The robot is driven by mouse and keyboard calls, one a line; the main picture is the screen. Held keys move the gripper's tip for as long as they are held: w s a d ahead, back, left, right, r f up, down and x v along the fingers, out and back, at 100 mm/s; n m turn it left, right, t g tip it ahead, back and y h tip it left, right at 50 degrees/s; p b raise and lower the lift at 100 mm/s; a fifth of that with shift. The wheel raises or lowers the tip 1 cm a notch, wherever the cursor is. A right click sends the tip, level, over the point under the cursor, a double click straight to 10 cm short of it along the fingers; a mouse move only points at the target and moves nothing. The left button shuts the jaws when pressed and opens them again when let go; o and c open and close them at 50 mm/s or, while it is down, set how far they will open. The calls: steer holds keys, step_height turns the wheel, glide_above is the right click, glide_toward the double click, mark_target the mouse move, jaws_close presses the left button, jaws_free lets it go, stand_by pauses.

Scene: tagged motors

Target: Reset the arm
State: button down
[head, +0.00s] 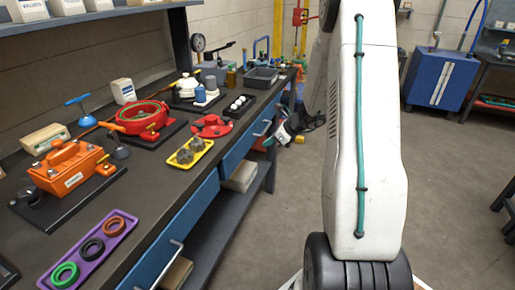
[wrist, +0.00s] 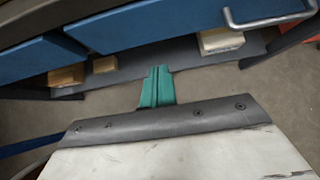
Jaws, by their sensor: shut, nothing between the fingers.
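In the wrist view, the green fingers of my gripper (wrist: 158,72) are together with nothing between them. They are in front of the workbench's lower shelf (wrist: 215,68), below the blue drawers (wrist: 150,25), and appear clear of them. In the head view, my white arm with a green cable stands upright at the right of the bench. A small white and dark part with some green shows beside the bench edge; I cannot make out finger detail there.
The dark workbench (head: 160,185) carries an orange motor unit (head: 68,167), a red round unit (head: 143,117), a purple tray (head: 88,250) with rings and a yellow tray (head: 190,152). Boxes sit on the lower shelf. A blue cabinet (head: 440,80) stands back right. The floor (head: 440,190) between is open.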

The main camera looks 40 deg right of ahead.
steer(key=v, duration=0.3)
steer(key=shift+a, duration=0.1)
steer(key=s+a+r+n+g+h, duration=0.1)
steer(key=s+a+r+n+g, duration=0.1)
steer(key=s+a+r+n, duration=0.5)
steer(key=s+a+r+n+g+h, duration=0.1)
steer(key=s+a+r+n, duration=0.5)
steer(key=s+a+n, duration=0.7)
steer(key=s+a+r+n+g+h, duration=0.2)
steer(key=s+a+r+n+g, duration=0.1)
steer(key=s+a+r+n, duration=0.4)
steer(key=shift+s+a+r+n+g, duration=0.3)
steer(key=shift+s+a+n, duration=1.35)
steer(key=shift+s+n, duration=0.05)
